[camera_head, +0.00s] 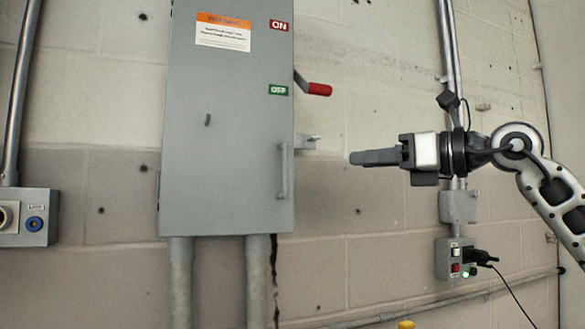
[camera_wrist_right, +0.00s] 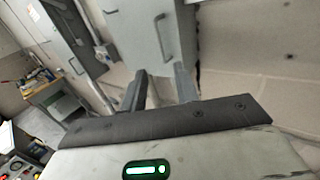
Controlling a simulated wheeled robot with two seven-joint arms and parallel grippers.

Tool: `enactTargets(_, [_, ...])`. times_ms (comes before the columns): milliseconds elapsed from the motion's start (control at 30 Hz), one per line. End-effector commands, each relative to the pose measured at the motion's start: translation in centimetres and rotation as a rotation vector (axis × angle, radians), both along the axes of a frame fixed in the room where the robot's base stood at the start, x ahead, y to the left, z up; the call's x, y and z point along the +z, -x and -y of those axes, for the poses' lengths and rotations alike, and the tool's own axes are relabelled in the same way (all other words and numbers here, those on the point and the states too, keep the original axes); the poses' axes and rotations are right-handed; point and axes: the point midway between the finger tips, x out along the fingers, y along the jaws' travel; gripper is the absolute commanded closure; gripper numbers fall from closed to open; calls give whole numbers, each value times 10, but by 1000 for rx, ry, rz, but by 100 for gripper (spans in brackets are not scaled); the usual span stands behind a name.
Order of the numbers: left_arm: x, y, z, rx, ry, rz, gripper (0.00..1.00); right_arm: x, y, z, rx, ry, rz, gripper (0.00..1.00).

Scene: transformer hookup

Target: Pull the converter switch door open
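The grey converter switch cabinet (camera_head: 225,140) hangs on the wall, and its front door looks shut. A vertical grey bar handle (camera_head: 284,170) is at the door's lower right edge. My right gripper (camera_head: 353,158) is to the right of the handle, apart from it, with its fingers pointing left. In the right wrist view its two fingers (camera_wrist_right: 160,88) stand apart with nothing between them. A grey door with a bar handle (camera_wrist_right: 160,36) shows beyond the fingertips there. My left gripper is not in view.
A red-handled lever (camera_head: 318,89) and a small bracket (camera_head: 307,142) stick out from the cabinet's right side. A switch box (camera_head: 456,259) with a plugged cable is on the wall at right. A grey socket box (camera_head: 28,218) is at left.

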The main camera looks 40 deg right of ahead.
Motion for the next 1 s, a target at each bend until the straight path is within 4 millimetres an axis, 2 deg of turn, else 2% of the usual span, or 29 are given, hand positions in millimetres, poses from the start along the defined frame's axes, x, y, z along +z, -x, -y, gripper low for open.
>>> enactTargets(167, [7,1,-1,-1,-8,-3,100,3,-27,-12,7,-2,-2,70])
enactTargets(600, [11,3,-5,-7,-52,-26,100,3,-115,-44,8,-3,-1,70])
enactTargets(800, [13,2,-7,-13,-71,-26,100,2,-138,-52,6,-3,0,70])
enactTargets(1000, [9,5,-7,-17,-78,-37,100,1,-145,-55,5,-2,2,70])
